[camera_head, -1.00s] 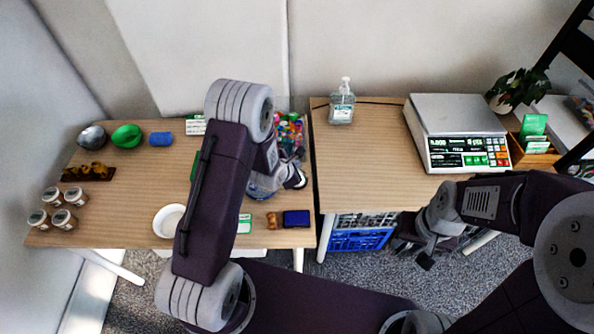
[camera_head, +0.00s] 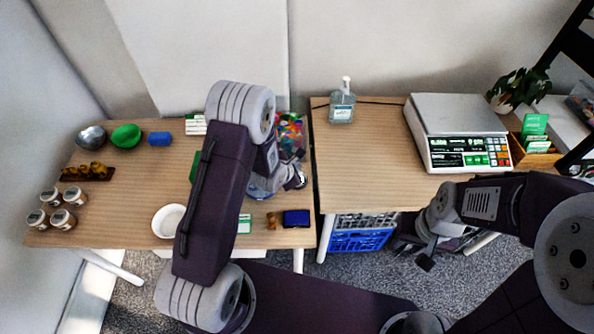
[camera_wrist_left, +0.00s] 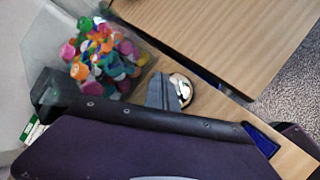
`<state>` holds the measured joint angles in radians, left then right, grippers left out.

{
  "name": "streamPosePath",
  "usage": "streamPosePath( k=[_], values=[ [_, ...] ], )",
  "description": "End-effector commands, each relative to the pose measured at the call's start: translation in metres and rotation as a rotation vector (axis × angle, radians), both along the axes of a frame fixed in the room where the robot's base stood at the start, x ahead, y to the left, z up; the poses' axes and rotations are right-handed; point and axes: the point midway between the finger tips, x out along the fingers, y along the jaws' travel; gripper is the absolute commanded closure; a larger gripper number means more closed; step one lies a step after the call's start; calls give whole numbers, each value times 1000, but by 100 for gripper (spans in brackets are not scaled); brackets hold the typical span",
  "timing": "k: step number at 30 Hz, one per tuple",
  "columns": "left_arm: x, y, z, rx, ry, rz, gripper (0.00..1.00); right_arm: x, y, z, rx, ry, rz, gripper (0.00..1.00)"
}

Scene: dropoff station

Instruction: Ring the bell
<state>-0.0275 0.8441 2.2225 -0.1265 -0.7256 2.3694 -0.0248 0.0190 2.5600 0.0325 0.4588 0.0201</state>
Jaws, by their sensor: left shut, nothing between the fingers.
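A small round object with shiny silver and dark parts, which looks like the bell (camera_wrist_left: 186,82), shows in the left wrist view near the table's right edge. My left gripper (camera_head: 299,180) reaches over that edge from behind my large purple arm link. Its grey fingers (camera_wrist_left: 164,92) are shut and empty, right beside or over the round object. I cannot tell whether they touch it. In the head view the gripper and arm mostly hide the bell. My right gripper (camera_head: 426,262) hangs low in front of the right table, and its fingers are too small to read.
A clear bin of colourful caps (camera_head: 289,132) stands behind the left gripper. A dark blue block (camera_head: 297,217) and a small brown figure (camera_head: 271,221) lie in front. A white bowl (camera_head: 168,220) and several jars are left. The right table holds a sanitizer bottle (camera_head: 341,106) and a scale (camera_head: 458,115).

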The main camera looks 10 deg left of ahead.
Motion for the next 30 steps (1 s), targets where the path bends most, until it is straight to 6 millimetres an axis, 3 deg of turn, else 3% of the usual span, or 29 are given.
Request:
streamPosePath(
  k=[30],
  values=[
    [0, 0, -10, 0, 1, -1, 100, 0, 0, -8, 0, 0, 0, 64]
  ],
)
